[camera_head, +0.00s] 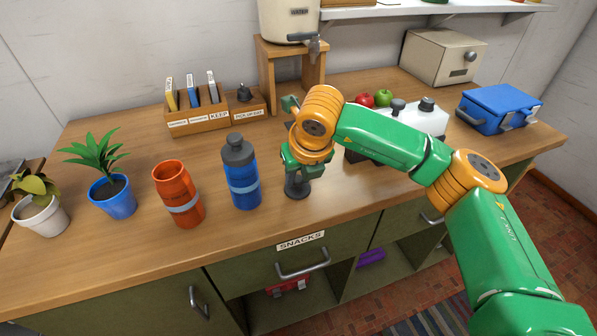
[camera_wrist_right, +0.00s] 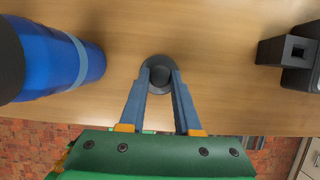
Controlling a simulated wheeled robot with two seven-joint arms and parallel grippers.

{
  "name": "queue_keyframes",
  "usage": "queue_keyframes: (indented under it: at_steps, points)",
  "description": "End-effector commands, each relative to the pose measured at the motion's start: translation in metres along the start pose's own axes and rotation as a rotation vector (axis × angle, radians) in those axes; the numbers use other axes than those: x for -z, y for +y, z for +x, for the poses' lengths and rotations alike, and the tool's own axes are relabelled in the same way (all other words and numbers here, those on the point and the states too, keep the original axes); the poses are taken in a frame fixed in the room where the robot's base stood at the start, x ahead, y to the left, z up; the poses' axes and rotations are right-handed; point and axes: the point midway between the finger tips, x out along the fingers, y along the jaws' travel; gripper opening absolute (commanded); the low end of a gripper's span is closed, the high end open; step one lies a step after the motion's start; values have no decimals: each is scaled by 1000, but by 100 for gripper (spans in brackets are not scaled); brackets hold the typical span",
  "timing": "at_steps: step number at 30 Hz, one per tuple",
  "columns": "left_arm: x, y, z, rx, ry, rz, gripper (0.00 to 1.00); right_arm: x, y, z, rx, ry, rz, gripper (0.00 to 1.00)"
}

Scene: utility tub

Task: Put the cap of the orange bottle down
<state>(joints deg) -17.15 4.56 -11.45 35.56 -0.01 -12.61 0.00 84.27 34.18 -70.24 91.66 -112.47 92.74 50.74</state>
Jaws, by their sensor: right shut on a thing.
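The orange bottle (camera_head: 178,194) stands upright on the counter at the left, with no cap on its top. A dark grey cap (camera_head: 297,189) is between the fingers of my right gripper (camera_head: 298,174), to the right of the blue bottle. The gripper points down and is shut on the cap. In the right wrist view the cap (camera_wrist_right: 160,83) sits between the two fingertips (camera_wrist_right: 160,70) over the wood. The cap is at or very near the counter top; I cannot tell if it touches. My left gripper is not in view.
The blue bottle (camera_head: 242,178) with its dark cap stands close left of my right gripper. A white and black device (camera_head: 418,119) is behind my arm. The wooden organiser (camera_head: 213,117) and stand (camera_head: 265,73) are at the back. The counter's front edge is close.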

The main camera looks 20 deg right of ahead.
Motion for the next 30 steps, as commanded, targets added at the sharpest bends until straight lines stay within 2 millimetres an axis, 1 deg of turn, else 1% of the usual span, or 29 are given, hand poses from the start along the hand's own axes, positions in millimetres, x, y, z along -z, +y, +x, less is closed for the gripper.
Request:
queue_keyframes:
  at_steps: [7,8,9,10,11,18,21,22,23,26,30]
  points:
    - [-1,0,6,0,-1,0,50,2,0,5,-1,-1,0,0]
    - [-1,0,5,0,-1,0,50,1,0,4,-1,-1,0,37]
    - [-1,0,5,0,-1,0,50,1,0,3,-1,-1,0,48]
    - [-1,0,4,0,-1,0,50,1,0,3,-1,-1,0,56]
    - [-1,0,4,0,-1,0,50,1,0,3,-1,0,0,62]
    - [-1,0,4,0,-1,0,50,1,0,2,-1,0,0,62]
    - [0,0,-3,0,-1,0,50,-2,0,-5,-1,-1,0,62]
    - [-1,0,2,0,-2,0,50,-1,0,-6,-1,-4,0,62]
    - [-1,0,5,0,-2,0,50,-1,0,-11,-1,-4,0,62]
    - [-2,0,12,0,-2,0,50,-1,1,-38,-2,-8,-1,62]
    - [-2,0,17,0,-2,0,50,0,1,-80,-1,-7,-1,62]
